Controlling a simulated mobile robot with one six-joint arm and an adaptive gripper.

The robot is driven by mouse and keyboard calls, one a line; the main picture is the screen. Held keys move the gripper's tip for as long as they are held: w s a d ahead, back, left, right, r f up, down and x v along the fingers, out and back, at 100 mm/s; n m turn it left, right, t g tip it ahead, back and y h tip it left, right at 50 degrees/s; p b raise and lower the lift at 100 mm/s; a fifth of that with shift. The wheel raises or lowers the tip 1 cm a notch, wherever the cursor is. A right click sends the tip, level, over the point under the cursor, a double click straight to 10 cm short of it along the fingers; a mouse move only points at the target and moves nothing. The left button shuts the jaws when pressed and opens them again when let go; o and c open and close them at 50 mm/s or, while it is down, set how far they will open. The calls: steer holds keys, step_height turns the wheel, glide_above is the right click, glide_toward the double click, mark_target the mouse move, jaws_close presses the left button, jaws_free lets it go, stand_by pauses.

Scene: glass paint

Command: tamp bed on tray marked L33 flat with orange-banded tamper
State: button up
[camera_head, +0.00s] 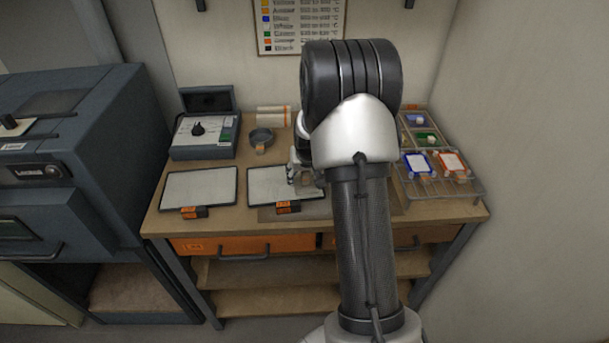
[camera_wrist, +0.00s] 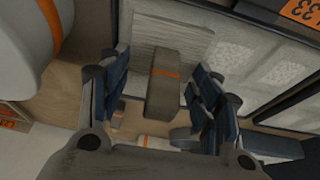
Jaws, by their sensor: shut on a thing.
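My gripper (camera_wrist: 162,88) is shut on the tamper (camera_wrist: 163,97), a grey-brown block handle with an orange band. A pale lined flat surface shows beyond the handle; I cannot tell whether it is the tamper's plate. A tray with a dark rim and a pale grainy bed (camera_wrist: 243,66) lies beside it; its orange label (camera_wrist: 303,10) shows "33", the rest cut off. In the head view my gripper (camera_head: 305,178) is over the right part of the middle tray's bed (camera_head: 270,183). Contact between tamper and bed is unclear.
Another pale-bedded tray (camera_head: 200,188) lies to the left. A rack (camera_head: 465,187) with coloured pieces is at the right. The kiln (camera_head: 70,150) borders the bench at the left.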

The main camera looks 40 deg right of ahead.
mark_target(284, 183)
steer(key=shift+f+b, duration=0.3)
stand_by(1.0)
steer(key=shift+r, duration=0.15)
steer(key=shift+r+p, duration=0.75)
steer(key=shift+r, duration=0.25)
steer(key=shift+w+a+b, duration=0.2)
steer(key=shift+w+a, duration=0.3)
steer(key=shift+a, duration=0.4)
steer(key=shift+w+a+b, duration=0.15)
steer(key=shift+w+a, duration=0.35)
steer(key=shift+a, duration=0.45)
steer(key=shift+w+a+b, duration=0.2)
steer(key=shift+w+a, duration=0.3)
steer(key=shift+a, duration=0.4)
steer(key=shift+f, duration=0.1)
steer(key=shift+f+b, duration=0.65)
steer(key=shift+f, duration=0.15)
steer(key=shift+f+b, duration=0.25)
steer(key=shift+b, duration=0.05)
